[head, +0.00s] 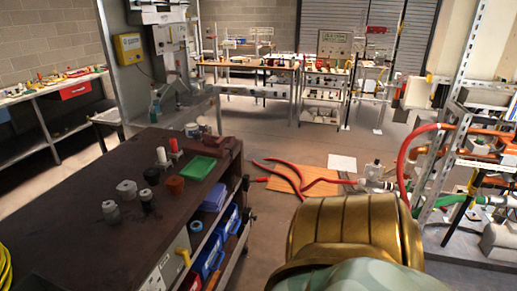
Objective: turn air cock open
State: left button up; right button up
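I cannot single out the air cock. At the right stands a metal frame rig (447,120) with copper-coloured pipes, a curved red hose (404,152) and a green hose (452,200). Small metal fittings (376,184) sit low at its left side, too small to tell whether one is a cock or how its handle is turned. Neither gripper shows in the head view. A gold, ribbed part, apparently of my own body, fills the lower right centre and hides the floor and the rig's near lower part.
A dark workbench (75,220) with small pots and a green tray (195,168) stands at the left. Red hoses (285,170) and an orange board (305,181) lie on the floor between bench and rig. Open floor (290,140) extends behind them towards the back tables.

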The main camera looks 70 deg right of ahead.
aim_at(186, 258)
jog(key=z, duration=1.55)
jog(key=i+l+u, duration=0.1)
jog(key=l, duration=0.5)
jog(key=i+u, duration=0.05)
